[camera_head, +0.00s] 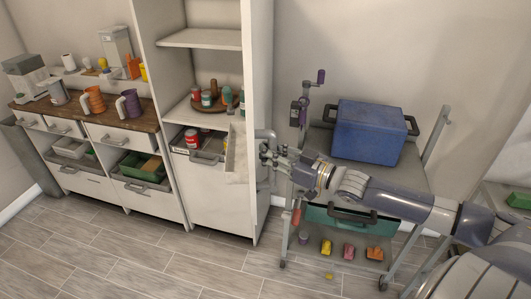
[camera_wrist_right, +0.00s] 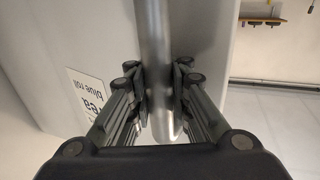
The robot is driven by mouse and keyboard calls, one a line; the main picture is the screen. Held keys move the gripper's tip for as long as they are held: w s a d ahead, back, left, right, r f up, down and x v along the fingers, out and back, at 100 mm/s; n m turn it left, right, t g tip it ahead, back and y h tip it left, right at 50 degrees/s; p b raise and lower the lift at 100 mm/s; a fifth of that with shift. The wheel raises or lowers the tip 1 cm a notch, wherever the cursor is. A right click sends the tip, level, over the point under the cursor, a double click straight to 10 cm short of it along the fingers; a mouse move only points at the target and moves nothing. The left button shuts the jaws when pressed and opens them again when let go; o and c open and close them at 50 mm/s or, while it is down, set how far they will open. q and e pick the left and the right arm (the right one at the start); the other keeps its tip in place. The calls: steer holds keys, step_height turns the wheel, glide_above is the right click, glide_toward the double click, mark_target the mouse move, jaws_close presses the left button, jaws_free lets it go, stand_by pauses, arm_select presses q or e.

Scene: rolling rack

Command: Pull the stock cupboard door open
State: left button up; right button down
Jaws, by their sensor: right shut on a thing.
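The stock cupboard (camera_head: 190,100) is the tall white unit left of centre in the head view. Its door (camera_head: 262,70) stands open at the right side, seen nearly edge-on, and the shelves inside show. The grey bar handle (camera_head: 266,134) is on the door's right-hand face. My right gripper (camera_head: 268,155) reaches it from the right and is shut on it. In the wrist view the fingers (camera_wrist_right: 160,85) of my right gripper are on both sides of the upright handle (camera_wrist_right: 155,40), with a printed label on the door panel behind. My left gripper is not in view.
A wheeled rack (camera_head: 375,175) with a blue crate (camera_head: 368,132) stands right of the door, close under my right arm. A counter with drawers (camera_head: 122,137) adjoins the cupboard's left side. The tiled floor (camera_head: 130,250) in front is clear.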

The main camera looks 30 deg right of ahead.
steer(key=shift+s+a+f, duration=0.2)
steer(key=shift+f, duration=0.2)
steer(key=c, duration=1.7)
jaws_free()
steer(key=shift+o, duration=0.5)
steer(key=shift+s+r, duration=0.4)
steer(key=shift+w+d, duration=0.1)
steer(key=shift+w, duration=0.05)
steer(key=shift+f, duration=0.15)
steer(key=v, duration=1.2)
